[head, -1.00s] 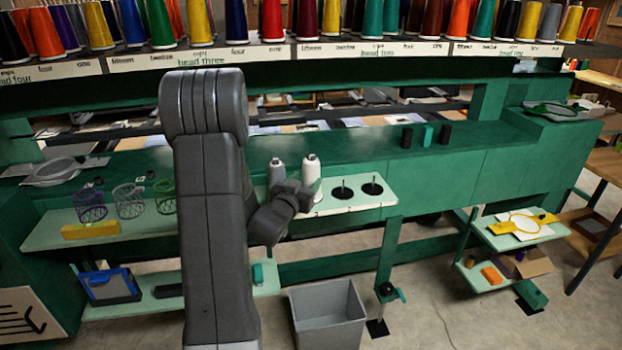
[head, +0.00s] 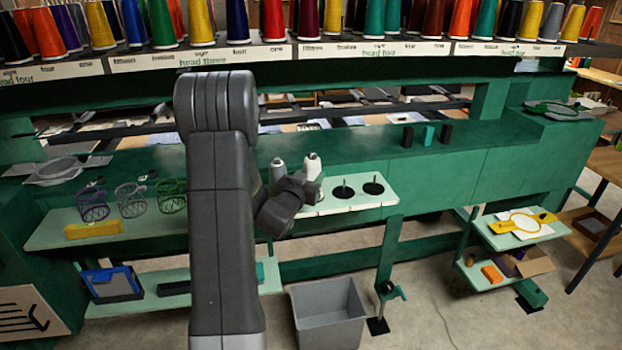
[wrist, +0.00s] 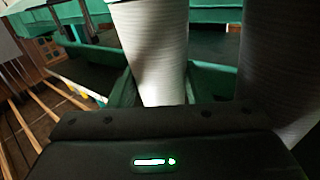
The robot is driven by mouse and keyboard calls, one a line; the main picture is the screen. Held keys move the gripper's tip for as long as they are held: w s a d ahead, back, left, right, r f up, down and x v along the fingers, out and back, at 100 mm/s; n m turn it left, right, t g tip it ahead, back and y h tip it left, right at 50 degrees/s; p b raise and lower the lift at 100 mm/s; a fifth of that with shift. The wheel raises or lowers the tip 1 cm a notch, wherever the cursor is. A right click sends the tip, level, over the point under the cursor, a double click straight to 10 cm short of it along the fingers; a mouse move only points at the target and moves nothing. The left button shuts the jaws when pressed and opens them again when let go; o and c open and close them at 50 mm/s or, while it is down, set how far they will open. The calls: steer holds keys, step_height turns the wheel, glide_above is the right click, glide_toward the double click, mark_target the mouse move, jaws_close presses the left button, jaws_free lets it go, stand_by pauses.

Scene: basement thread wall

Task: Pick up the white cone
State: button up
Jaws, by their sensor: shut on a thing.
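The white cone (head: 312,166) stands upright at the left end of the pale shelf in the head view. My gripper (head: 303,187) is in front of it and hides its lower part. In the wrist view the white cone (wrist: 155,50) is between the fingers of my gripper (wrist: 157,82), which is shut on it. I cannot tell whether its base is touching the shelf. A grey cone (head: 277,174) stands just left of it, partly hidden; in the wrist view the grey cone (wrist: 275,60) is close on the right.
Two black spindle discs (head: 343,191) with pins sit on the pale shelf (head: 384,203) to the right. A grey bin (head: 327,315) is on the floor below. Three wire baskets (head: 131,200) are on the left shelf. Coloured cones line the rack above.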

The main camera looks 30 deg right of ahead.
mark_target(310, 161)
step_height(310, 161, up, 10)
steer(key=shift+f, duration=0.1)
stand_by(0.9)
